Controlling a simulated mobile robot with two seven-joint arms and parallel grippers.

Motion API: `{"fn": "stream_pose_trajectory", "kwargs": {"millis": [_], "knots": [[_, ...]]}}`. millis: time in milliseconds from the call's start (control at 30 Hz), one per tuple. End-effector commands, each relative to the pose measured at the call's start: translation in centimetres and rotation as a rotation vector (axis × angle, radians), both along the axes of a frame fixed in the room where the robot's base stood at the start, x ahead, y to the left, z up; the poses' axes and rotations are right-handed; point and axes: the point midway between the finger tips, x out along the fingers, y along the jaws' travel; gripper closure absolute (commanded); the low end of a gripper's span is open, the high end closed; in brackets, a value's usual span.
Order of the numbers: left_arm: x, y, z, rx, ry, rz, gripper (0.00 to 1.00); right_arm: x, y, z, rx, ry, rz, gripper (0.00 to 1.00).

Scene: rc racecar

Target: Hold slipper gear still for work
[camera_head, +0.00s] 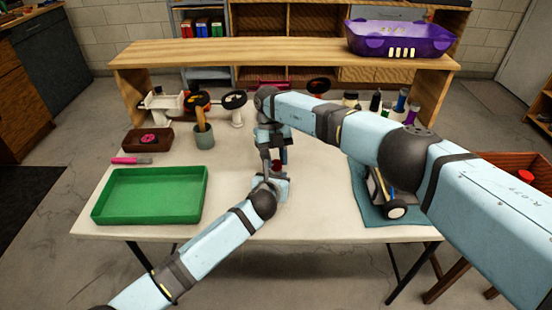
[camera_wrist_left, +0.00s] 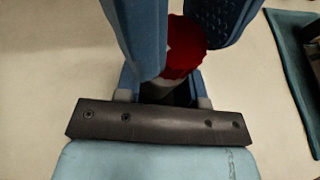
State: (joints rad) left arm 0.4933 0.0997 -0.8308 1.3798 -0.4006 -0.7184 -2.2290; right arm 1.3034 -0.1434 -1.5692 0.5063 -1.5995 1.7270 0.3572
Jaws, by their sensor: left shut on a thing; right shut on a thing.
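A small red round part with a slightly jagged edge, which looks like the slipper gear (camera_wrist_left: 186,48), is between the two blue fingers of my left gripper (camera_wrist_left: 182,62). In the head view the red part (camera_head: 277,166) shows above the table's middle, and my left gripper (camera_head: 276,172) is shut on it. My right gripper (camera_head: 272,152) points down close behind and above it. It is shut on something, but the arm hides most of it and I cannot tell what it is. I cannot tell whether it touches the red part.
A car with black wheels (camera_head: 396,209) rests on a teal mat (camera_head: 372,222) at right. Bottles (camera_head: 400,102) stand behind.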

Motion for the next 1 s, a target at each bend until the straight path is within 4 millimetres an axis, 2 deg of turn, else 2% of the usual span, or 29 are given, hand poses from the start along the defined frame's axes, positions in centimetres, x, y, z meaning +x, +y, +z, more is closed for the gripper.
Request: {"fn": "stream_pose_trajectory", "kwargs": {"millis": [633, 667, 733, 767, 1000], "knots": [[0.0, 0.0, 0.01, 0.0, 0.0, 0.0, 0.89, 0.02, -0.04, 0.01, -0.001, 0.001, 0.06, 0.9], [0.0, 0.0, 0.01, 0.0, 0.0, 0.0, 0.89, 0.02, -0.03, 0.01, -0.001, 0.001, 0.06, 0.59], [0.0, 0.0, 0.01, 0.0, 0.0, 0.0, 0.89, 0.01, -0.03, 0.01, -0.001, 0.001, 0.06, 0.43], [0.0, 0.0, 0.01, 0.0, 0.0, 0.0, 0.89, 0.01, -0.03, 0.01, -0.001, 0.001, 0.06, 0.4], [0.0, 0.0, 0.01, 0.0, 0.0, 0.0, 0.89, 0.01, 0.02, 0.04, 0.0, 0.001, 0.061, 0.4]]}}
